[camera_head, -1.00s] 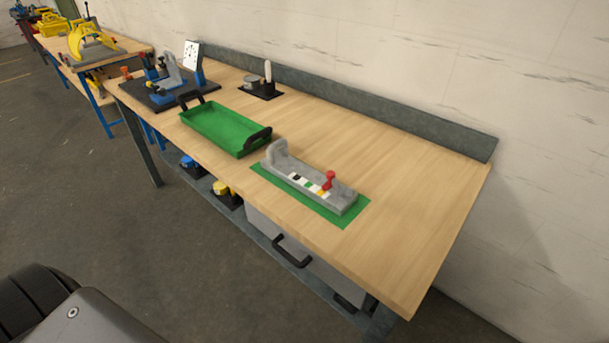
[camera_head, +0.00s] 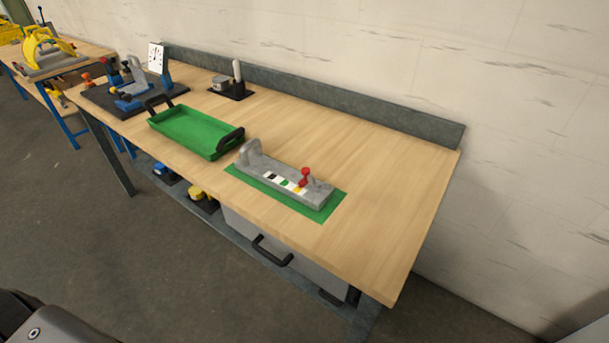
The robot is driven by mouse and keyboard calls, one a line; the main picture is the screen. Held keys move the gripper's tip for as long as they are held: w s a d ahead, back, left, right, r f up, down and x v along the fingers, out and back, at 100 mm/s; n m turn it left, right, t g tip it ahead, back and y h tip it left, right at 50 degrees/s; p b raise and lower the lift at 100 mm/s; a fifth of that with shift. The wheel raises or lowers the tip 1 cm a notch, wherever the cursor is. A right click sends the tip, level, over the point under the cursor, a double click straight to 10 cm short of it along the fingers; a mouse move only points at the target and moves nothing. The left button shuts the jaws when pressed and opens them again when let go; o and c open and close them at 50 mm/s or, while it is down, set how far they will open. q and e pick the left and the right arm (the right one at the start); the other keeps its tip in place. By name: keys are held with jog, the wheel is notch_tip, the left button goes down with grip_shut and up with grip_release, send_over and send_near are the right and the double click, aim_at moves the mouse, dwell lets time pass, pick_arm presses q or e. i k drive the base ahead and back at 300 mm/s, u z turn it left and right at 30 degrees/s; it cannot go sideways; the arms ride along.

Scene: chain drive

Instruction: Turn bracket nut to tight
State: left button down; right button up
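A grey bracket fixture (camera_head: 285,180) with a red-knobbed lever (camera_head: 304,176) and a row of coloured marks sits on a green mat (camera_head: 325,215) near the front of the workbench. Another grey and blue fixture (camera_head: 130,92) stands on a dark plate at the far left of the bench. I cannot make out the bracket nut on either one at this size. Neither of my grippers shows. Only a dark part of my own body is at the lower left.
The wooden workbench (camera_head: 390,190) has a grey back rail against the wall. A green tray (camera_head: 190,134) with black handles lies left of the grey fixture. A small dark stand (camera_head: 231,90) is behind it. A drawer (camera_head: 285,255) is below. The bench's right part is clear.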

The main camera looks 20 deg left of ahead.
aim_at(318, 188)
jog(key=k, duration=1.1)
jog(key=z, duration=0.5)
jog(key=i, duration=0.5)
jog(key=z, duration=0.1)
